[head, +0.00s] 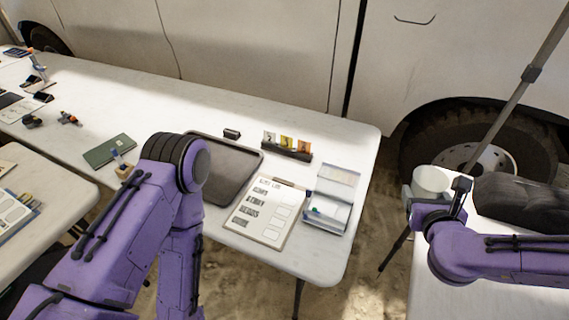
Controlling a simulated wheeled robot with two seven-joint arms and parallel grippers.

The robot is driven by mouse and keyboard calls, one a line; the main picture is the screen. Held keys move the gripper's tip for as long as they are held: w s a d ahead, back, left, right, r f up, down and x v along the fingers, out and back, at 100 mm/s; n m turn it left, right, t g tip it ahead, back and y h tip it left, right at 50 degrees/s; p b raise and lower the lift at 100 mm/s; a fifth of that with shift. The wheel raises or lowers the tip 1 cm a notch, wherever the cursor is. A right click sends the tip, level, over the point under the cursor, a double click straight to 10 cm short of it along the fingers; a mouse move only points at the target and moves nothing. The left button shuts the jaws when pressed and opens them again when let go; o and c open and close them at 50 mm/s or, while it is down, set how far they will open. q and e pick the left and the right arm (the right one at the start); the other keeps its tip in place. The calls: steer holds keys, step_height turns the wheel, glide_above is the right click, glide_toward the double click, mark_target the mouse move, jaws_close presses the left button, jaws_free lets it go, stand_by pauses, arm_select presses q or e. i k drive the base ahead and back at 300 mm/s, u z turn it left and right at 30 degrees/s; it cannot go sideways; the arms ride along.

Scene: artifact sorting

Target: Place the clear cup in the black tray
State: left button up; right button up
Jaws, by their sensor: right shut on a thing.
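The black tray (248,152) lies flat on the white table, its left part hidden behind my left arm. The bare floor of the tray shows and looks empty. A pale, whitish cup (432,178), which looks like the clear cup, is upright at my right gripper (430,194), near the left edge of the right-hand table. My right gripper is shut on it; the fingers are partly hidden by the wrist. My left arm bends over the front of the long table, and its gripper is out of view.
A clipboard with a printed list (265,212) and a clear-lidded case (328,205) lie right of the tray. A card holder (287,148) stands behind them. A green book (110,151) lies left. A floor gap separates the tables. A dark bag (525,200) lies at right.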

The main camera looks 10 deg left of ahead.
mark_target(223, 172)
steer(key=z, duration=1.05)
steer(key=k, duration=1.15)
steer(key=u, duration=1.85)
steer(key=i, duration=1)
